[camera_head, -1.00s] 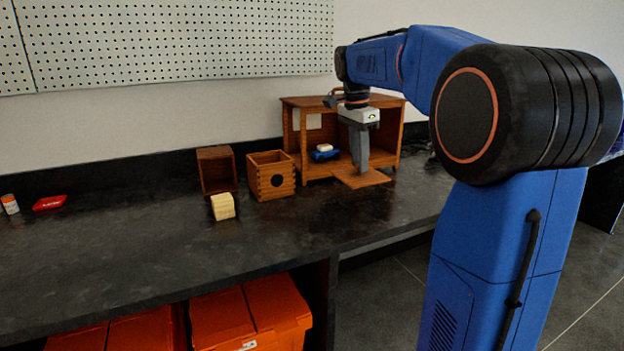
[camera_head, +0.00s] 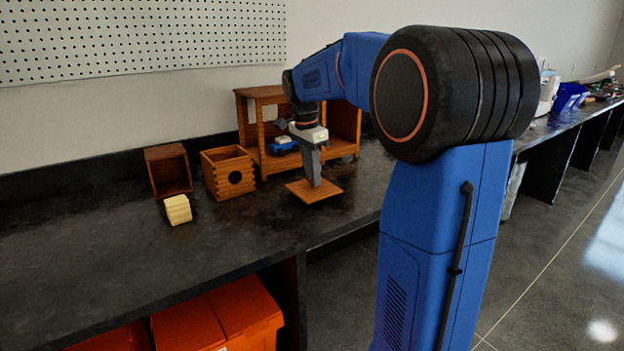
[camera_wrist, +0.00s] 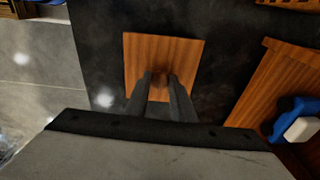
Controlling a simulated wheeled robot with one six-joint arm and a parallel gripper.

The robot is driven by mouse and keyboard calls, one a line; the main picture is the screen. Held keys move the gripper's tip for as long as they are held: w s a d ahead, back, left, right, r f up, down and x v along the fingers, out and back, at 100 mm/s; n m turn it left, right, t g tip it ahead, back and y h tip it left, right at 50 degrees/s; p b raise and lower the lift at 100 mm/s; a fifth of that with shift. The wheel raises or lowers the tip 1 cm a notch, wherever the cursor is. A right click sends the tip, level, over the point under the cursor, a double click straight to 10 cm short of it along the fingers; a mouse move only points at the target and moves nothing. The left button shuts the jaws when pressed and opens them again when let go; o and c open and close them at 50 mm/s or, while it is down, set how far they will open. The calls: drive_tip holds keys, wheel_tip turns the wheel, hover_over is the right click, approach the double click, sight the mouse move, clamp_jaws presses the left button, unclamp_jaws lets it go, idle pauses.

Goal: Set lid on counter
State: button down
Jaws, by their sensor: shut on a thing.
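The lid is a flat square wooden board (camera_head: 303,193), seen low over the dark counter (camera_head: 120,245) in front of the wooden shelf unit. I cannot tell if it touches the counter. My gripper (camera_head: 314,183) points down at the lid's middle. In the wrist view the fingers (camera_wrist: 163,82) are shut on a small knob at the centre of the lid (camera_wrist: 188,52), and the knob is mostly hidden between them.
Left of the lid stand an open wooden box with a round hole (camera_head: 219,185), another open wooden box (camera_head: 163,180) and a pale wooden block (camera_head: 177,210). The shelf unit (camera_head: 249,95) holds a blue object (camera_head: 283,147). Orange bins (camera_head: 240,312) sit below.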

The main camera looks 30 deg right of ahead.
sight(308, 189)
drive_tip(key=shift+f, duration=0.8)
drive_tip(key=shift+f, duration=0.15)
drive_tip(key=c, duration=1.5)
unclamp_jaws()
wheel_tip(308, 189, up, 12)
drive_tip(key=a, duration=0.1)
drive_tip(key=s+a+f+n+t, duration=0.1)
drive_tip(key=s+a+f+n, duration=0.1)
drive_tip(key=s+a+n, duration=0.4)
drive_tip(key=s+a+f+n+t, duration=0.1)
drive_tip(key=s+a+f+n, duration=0.2)
drive_tip(key=s+f, duration=0.3)
drive_tip(key=s+a+f+n+t+y, duration=0.1)
drive_tip(key=s+f+n, duration=0.4)
drive_tip(key=s, duration=0.5)
drive_tip(key=s+a+f+n+t, duration=0.1)
drive_tip(key=s+a+f+n, duration=0.3)
drive_tip(key=s+f, duration=0.4)
drive_tip(key=shift+s+a+t, duration=0.25)
drive_tip(key=shift+a+t, duration=0.05)
drive_tip(key=shift+t, duration=0.1)
